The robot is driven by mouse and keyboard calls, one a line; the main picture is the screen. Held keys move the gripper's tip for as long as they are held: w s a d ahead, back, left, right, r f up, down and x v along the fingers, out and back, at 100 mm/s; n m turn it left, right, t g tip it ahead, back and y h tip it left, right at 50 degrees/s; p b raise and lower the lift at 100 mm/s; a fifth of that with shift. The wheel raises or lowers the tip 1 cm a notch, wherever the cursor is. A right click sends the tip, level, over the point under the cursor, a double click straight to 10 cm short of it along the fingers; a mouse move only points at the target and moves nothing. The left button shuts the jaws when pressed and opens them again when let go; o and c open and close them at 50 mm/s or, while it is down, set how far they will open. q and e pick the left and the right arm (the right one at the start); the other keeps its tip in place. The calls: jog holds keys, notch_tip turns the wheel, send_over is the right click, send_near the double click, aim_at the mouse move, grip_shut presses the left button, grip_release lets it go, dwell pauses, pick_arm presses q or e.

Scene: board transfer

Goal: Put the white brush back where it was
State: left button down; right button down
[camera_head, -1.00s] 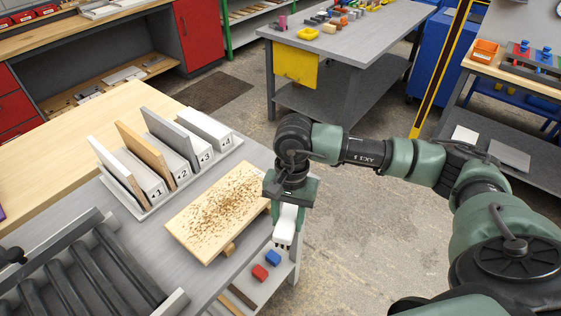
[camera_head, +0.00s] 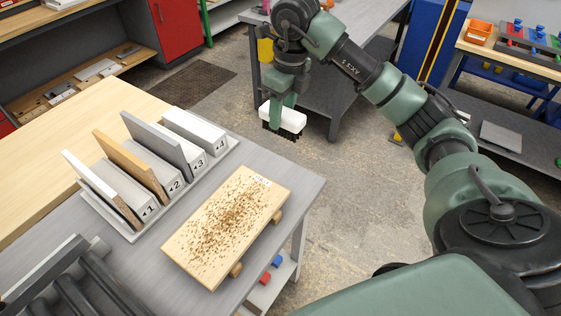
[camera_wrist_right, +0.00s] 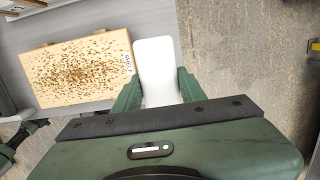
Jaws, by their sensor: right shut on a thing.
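The white brush (camera_head: 284,118) with dark bristles is held in the air by my right gripper (camera_head: 283,108), beyond the far right edge of the grey table. My right gripper is shut on it, bristles facing down. In the right wrist view the brush (camera_wrist_right: 157,70) shows as a white block between the two green fingers (camera_wrist_right: 158,90). A wooden board (camera_head: 225,225) covered with brown crumbs lies on the table, apart from the brush; it also shows in the right wrist view (camera_wrist_right: 80,70). My left gripper is not in view.
A rack (camera_head: 128,233) with several numbered slots holds boards on the table. A dark roller frame (camera_head: 75,285) is at the lower left. A red block (camera_head: 265,278) and a blue block (camera_head: 277,261) lie on a lower shelf. Another grey workbench (camera_head: 330,75) stands behind.

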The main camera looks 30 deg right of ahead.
notch_tip(320, 180, down, 16)
jog(key=p, duration=0.3)
jog(key=shift+r, duration=0.25)
jog(key=shift+f, duration=0.4)
jog(key=shift+f, duration=0.1)
jog(key=c, duration=0.8)
grip_release()
jog(key=shift+c, duration=0.2)
